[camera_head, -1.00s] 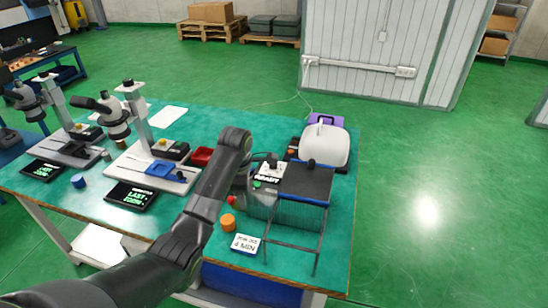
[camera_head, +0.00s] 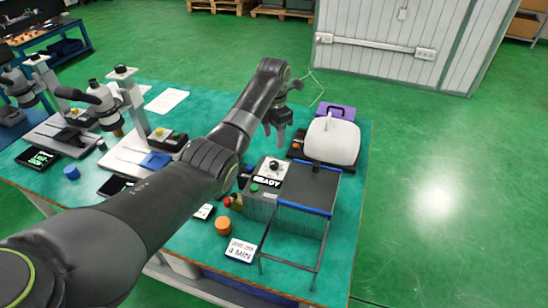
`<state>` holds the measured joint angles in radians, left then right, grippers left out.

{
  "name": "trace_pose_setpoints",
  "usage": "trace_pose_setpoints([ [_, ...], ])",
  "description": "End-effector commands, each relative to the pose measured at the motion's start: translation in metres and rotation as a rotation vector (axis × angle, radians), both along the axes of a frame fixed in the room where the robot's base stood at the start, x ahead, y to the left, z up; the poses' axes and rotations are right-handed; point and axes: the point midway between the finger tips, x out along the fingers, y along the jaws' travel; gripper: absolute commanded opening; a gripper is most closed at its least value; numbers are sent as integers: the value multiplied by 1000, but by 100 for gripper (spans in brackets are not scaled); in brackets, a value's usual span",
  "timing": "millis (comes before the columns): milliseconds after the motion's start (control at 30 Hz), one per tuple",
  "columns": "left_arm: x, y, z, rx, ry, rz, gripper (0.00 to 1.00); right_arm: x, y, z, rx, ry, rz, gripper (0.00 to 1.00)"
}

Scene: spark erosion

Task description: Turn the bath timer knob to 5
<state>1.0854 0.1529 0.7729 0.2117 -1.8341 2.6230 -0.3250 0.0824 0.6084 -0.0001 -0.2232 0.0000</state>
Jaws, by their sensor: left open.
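The bath timer knob (camera_head: 273,165) is a small dark-topped dial on the white panel of the grey bath unit (camera_head: 258,208). A label reading READY (camera_head: 269,182) is below it. The dial's markings are too small to read. My left gripper (camera_head: 273,140) is open and empty, pointing down above and behind the knob, apart from it. My left arm comes in from the lower left and hides part of the table. A white card (camera_head: 241,250) in front of the bath reads 4 MIN. My right gripper is not in view.
A dark-topped rack with blue edges (camera_head: 310,187) stands at the bath's right. A white rounded cover (camera_head: 332,140) and a purple case (camera_head: 336,110) are behind. An orange cylinder (camera_head: 223,225) stands in front. Microscopes (camera_head: 125,105) fill the table's left.

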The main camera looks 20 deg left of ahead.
Motion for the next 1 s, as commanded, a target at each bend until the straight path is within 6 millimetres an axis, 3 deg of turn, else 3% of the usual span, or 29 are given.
trace_pose_setpoints([
  [67, -1, -1, -17, 0, 5, 0, 49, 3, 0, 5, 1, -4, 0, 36],
  [300, 0, 0, -68, 1, 3, -1, 49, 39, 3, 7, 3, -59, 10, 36],
  [500, 0, 0, -95, 0, 1, -1, 49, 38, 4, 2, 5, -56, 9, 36],
  [733, 0, 0, -107, 0, -1, -2, 49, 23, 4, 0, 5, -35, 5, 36],
  [1000, 0, 0, -107, 0, -1, -2, 49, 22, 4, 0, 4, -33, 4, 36],
])
